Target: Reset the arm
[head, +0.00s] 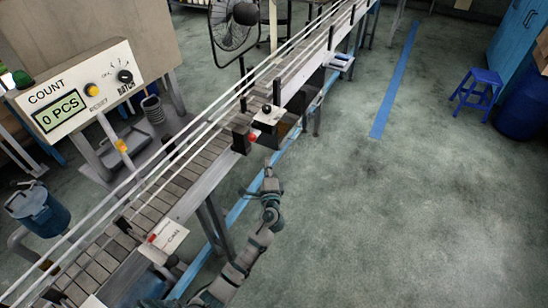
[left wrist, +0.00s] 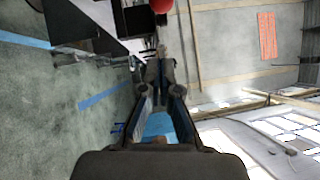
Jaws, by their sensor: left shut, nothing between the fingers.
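My left arm comes up from the bottom of the head view beside the conveyor. Its left gripper (head: 268,175) is shut and empty, held near the side of the conveyor (head: 185,205), below a small control box with a red button (head: 252,137). In the left wrist view the fingers of the left gripper (left wrist: 160,65) are together with nothing between them. A red round thing (left wrist: 161,5) shows just past the fingertips at the top of that view. My right gripper is not seen in either view.
A counter panel (head: 85,90) reading 0 PCS stands left of the conveyor. A black fan (head: 232,25) is at the back. A blue stool (head: 477,88) and a blue barrel (head: 520,112) stand at the right. The floor (head: 400,220) right of the conveyor is clear.

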